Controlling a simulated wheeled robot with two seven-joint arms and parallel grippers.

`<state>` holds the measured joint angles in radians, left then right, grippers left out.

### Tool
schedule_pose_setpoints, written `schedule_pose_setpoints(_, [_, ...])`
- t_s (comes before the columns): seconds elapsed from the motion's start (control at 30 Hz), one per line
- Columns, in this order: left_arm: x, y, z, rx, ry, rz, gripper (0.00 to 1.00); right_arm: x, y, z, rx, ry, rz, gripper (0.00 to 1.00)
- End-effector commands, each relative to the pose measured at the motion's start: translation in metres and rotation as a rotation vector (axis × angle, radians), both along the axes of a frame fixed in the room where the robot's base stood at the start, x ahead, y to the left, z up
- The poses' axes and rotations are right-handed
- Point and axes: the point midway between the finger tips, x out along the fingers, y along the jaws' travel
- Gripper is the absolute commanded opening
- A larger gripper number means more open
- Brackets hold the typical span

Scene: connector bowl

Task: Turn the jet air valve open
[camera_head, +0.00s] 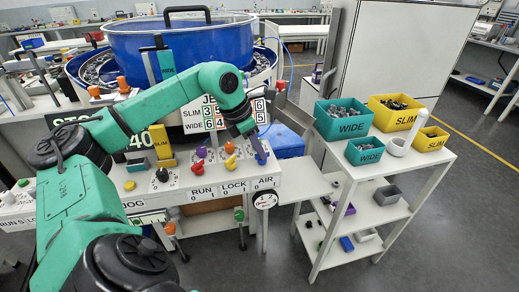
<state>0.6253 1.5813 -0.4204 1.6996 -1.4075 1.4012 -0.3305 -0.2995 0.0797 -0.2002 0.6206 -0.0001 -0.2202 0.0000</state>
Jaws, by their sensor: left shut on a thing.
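The front panel (282,178) of the bowl feeder's bench carries the words RUN, LOCK and AIR. A blue handle (262,158) stands above the AIR label, at the panel's right end; I take it to be the air valve. My left gripper (258,148) reaches down to it from above and is shut on it. The fingers and wrist hide part of the handle, so its exact angle is unclear. A small round dial (265,200) sits on the panel's front below AIR. My right gripper is not in view.
Purple, orange, red and yellow knobs (231,163) stand close to the left of the handle. A jet number sign (215,119) is behind my forearm. The blue bowl (180,45) is farther back. A white cart with a teal WIDE bin (343,128) stands to the right.

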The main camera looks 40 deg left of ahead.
Motion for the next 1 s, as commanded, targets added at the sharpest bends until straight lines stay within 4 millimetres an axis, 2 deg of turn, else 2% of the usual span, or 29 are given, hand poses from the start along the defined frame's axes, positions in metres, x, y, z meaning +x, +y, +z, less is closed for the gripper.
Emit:
schedule_pose_setpoints(0.27, [0.002,0.002,0.006,-0.004,-0.003,-0.258,0.00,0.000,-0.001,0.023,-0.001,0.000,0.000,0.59])
schedule_pose_setpoints(0.7, [0.006,0.004,0.007,-0.002,-0.005,-0.664,0.00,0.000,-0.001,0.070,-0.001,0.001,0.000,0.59])
schedule_pose_setpoints(1.0, [0.007,0.005,0.005,0.000,-0.005,-0.857,0.00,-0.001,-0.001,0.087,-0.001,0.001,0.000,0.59])
